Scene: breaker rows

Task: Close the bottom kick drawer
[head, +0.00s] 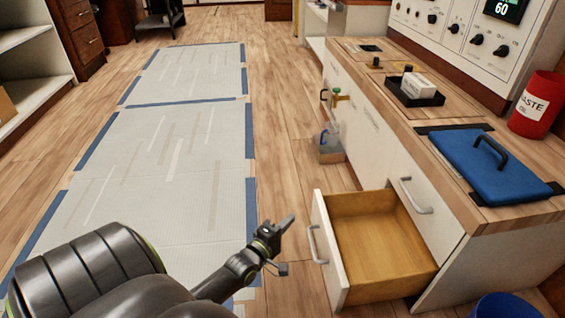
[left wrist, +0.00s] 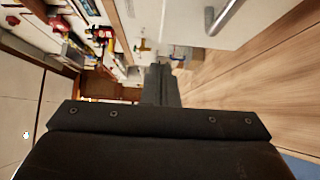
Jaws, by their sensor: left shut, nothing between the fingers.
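The bottom kick drawer (head: 331,262) stands pulled out from the white cabinet at the lower right, with an empty wooden inside. Its front is white with a silver bar handle (head: 316,244). My left gripper (head: 287,222) is shut and empty, in front and to the left of the drawer front, apart from it in the picture. In the left wrist view the shut fingers (left wrist: 160,82) point ahead, and a silver handle (left wrist: 226,16) on a white front shows at the top. My right gripper is not in view.
A container with bottles (head: 331,143) stands on the floor by the cabinet. A blue bucket (head: 503,306) is at the lower right. Taped floor sheeting (head: 165,150) lies left.

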